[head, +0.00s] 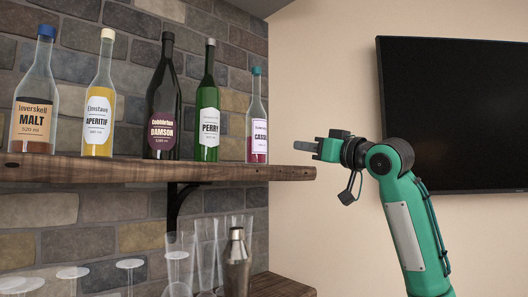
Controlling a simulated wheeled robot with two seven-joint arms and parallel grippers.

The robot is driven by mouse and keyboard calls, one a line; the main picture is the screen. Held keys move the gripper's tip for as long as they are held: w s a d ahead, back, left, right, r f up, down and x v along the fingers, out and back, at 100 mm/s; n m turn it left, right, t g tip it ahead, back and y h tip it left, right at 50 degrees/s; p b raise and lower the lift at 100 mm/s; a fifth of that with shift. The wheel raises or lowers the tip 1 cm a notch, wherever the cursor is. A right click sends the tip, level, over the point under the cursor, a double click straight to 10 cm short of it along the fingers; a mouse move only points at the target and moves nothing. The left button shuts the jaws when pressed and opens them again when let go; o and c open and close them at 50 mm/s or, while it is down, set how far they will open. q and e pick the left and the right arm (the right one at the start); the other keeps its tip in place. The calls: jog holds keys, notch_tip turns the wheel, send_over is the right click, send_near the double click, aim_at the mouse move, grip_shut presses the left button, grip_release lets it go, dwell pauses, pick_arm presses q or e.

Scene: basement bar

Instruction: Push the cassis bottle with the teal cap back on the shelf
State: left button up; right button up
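The cassis bottle (257,135) is slim and clear, with a teal cap, a white label and dark red liquid low down. It stands upright near the right end of the wooden shelf (215,174). My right gripper (303,146) is to the right of the bottle, at about label height, pointing left. A gap of wall shows between its fingertips and the bottle. I see the fingers from the side, so their opening cannot be made out. My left gripper is not in view.
Bottles labelled Malt (35,100), Aperitif (99,105), Damson (163,105) and Perry (208,115) stand in a row left of the cassis. Glasses and a metal shaker (236,265) stand below. A dark screen (460,110) hangs on the right wall.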

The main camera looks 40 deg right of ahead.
jog(key=p, duration=0.4)
send_near(263, 152)
jog(key=shift+r+x, duration=0.2)
jog(key=shift+x, duration=0.65)
jog(key=shift+r+x, duration=0.15)
jog(key=shift+x, duration=0.75)
jog(key=shift+r+x, duration=0.2)
jog(key=shift+x, duration=0.65)
jog(key=shift+s, duration=0.1)
jog(key=shift+f+p+x, duration=0.2)
jog(key=shift+p+x, duration=0.2)
jog(key=shift+x, duration=0.65)
jog(key=shift+w, duration=0.25)
jog(key=shift+f+p+x, duration=0.15)
jog(key=shift+p+x, duration=0.35)
jog(key=shift+x, duration=0.2)
jog(key=shift+f+p+x, duration=0.15)
jog(key=shift+p+x, duration=0.3)
jog(key=shift+x, duration=0.25)
jog(key=shift+w, duration=0.3)
